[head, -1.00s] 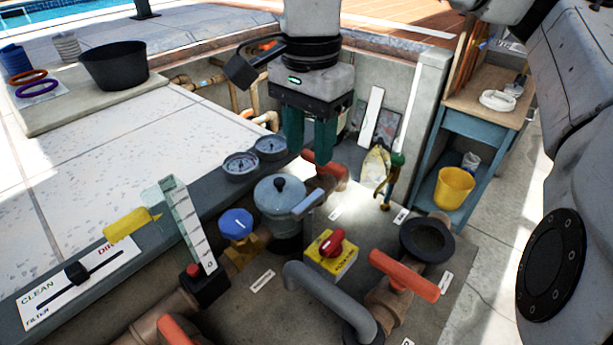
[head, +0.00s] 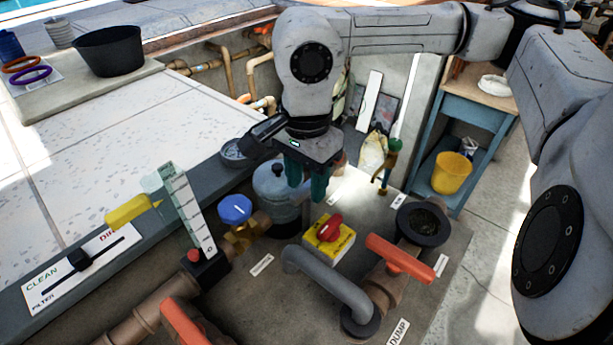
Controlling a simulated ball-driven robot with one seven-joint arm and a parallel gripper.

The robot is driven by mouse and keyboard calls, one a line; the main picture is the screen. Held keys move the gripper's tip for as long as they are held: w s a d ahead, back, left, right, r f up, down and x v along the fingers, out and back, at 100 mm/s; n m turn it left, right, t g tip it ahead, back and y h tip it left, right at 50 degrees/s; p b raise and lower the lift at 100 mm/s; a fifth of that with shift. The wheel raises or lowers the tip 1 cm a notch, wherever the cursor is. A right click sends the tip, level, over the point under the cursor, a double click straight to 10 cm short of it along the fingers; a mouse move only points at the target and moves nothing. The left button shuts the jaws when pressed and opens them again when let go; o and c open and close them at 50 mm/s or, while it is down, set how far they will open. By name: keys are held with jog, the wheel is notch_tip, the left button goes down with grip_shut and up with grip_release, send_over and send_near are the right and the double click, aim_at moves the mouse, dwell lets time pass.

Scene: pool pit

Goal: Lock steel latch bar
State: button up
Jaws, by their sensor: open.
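A grey-blue canister (head: 274,212) with a domed lid stands in the equipment pit, in the middle of the head view. My gripper (head: 306,190) points down at its upper right side, with its green fingers apart and nothing seen between them. The fingers and gripper body cover part of the lid and its right edge. The steel latch bar cannot be clearly made out now; the area at the canister's right rim is hidden by my gripper. Whether the fingers touch the canister cannot be told.
A blue-capped valve (head: 235,209) stands left of the canister, and a yellow box with a red knob (head: 329,233) in front of it. A grey bent pipe (head: 330,280) and orange-handled valve (head: 400,258) are nearer. A tall scale (head: 188,210) stands at left.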

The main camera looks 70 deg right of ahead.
grip_shut()
